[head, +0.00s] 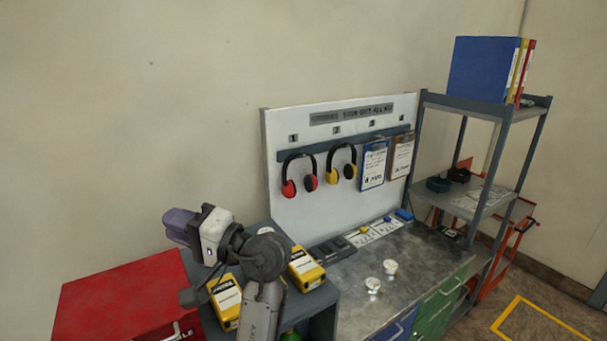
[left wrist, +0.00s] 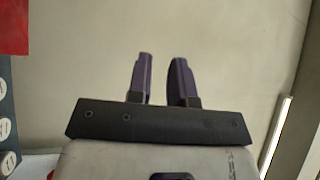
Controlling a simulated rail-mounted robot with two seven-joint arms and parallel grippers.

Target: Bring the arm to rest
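My left arm comes up from the bottom of the head view. Its gripper (head: 172,224) is raised and points left, in front of the bare wall and above the red cabinet. In the left wrist view its two purple fingers (left wrist: 161,62) stand apart with a gap between them and nothing held. Only plain pale surface shows beyond the fingertips. My right gripper is in neither view.
A red cabinet (head: 120,295) stands below the gripper. Yellow boxes (head: 306,270) sit on a grey cabinet (head: 322,301) beside my arm. To the right are a metal worktop (head: 415,262), a white board (head: 290,222) with ear defenders (head: 302,184), and a shelf rack (head: 490,108).

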